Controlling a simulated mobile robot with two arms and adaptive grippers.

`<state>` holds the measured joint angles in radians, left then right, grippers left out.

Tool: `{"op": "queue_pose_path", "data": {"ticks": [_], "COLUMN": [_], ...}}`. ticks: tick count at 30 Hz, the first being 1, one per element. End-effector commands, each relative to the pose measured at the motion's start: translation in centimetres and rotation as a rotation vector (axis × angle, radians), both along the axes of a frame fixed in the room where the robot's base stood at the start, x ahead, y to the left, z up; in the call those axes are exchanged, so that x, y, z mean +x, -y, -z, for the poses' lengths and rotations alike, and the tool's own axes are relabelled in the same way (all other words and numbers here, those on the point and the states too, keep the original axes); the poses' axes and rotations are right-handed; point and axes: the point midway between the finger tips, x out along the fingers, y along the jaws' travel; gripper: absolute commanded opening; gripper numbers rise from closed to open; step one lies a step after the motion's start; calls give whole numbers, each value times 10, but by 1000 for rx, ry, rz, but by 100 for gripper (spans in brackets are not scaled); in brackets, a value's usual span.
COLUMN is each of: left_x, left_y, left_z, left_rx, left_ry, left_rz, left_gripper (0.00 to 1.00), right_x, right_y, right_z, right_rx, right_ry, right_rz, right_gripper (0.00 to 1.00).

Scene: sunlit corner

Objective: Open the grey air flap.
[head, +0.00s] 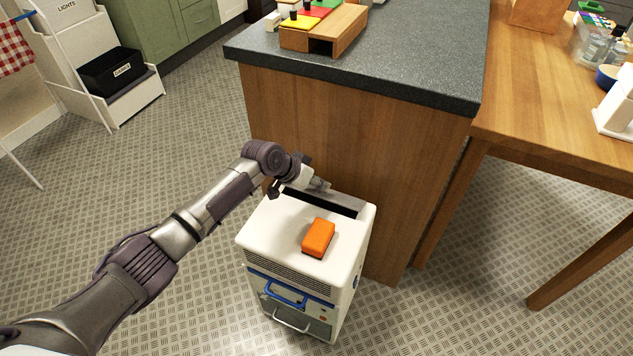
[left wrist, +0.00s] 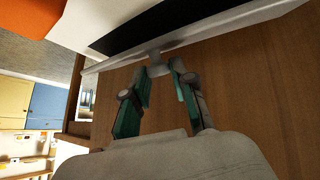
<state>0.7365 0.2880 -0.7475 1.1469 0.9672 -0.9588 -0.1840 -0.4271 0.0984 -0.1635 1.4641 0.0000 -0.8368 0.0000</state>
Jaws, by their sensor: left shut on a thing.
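A white appliance (head: 280,228) stands on the floor against the wooden side of the counter. The grey air flap (head: 347,199) stands tilted up along the rear edge of a dark slot (head: 320,204) in its top. In the left wrist view the flap (left wrist: 215,32) runs across the top as a pale strip beside the black opening. My left gripper (head: 321,185) is at the flap's left part. In the left wrist view its fingers (left wrist: 160,72) are shut on a small tab (left wrist: 156,58) on the flap. My right gripper is not in view.
An orange block (head: 319,236) lies on the appliance top, in front of the slot. The counter (head: 400,60) overhangs close behind the flap. A wooden table (head: 560,130) stands at right.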

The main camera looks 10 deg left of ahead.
Motion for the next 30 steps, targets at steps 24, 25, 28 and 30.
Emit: {"op": "queue_pose_path", "data": {"ticks": [24,25,28,30], "left_x": [6,6,6,6], "left_y": [1,1,1,1], "left_z": [-2,-2,-3,-3], "left_rx": [28,28,28,27], "left_ry": [-83,-83,-83,-82], "left_rz": [0,0,0,0], "left_gripper": [31,36,48,48], "right_x": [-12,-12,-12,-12], "right_y": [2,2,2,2], "right_z": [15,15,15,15], "right_rx": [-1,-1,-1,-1], "right_ry": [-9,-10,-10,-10], "right_rz": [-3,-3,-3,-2], "right_gripper": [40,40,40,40]}}
